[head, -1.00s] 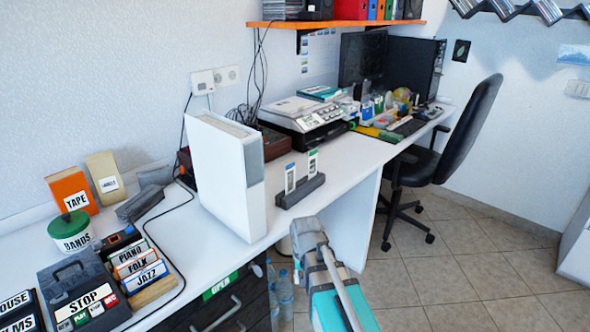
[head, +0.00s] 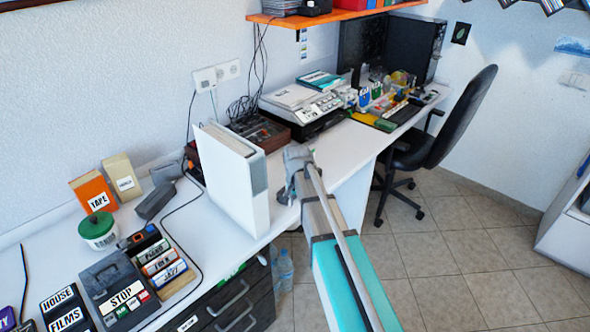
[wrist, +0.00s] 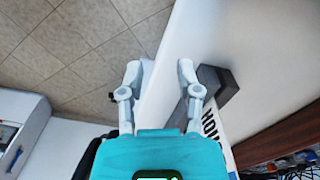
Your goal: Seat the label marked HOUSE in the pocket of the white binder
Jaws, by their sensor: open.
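The white binder (head: 225,190) stands upright on the desk in the head view, with a grey panel (head: 259,173) on the upper part of its spine. My gripper (head: 288,192) is beside it on the right, at the desk edge. In the wrist view my gripper (wrist: 160,72) is open, its two fingers apart with nothing between them. A dark grey stand (wrist: 222,85) is next to that finger. My arm mostly hides the stand in the head view.
A recorder (head: 302,105) stands behind. An office chair (head: 445,130) is right; the floor between is clear.

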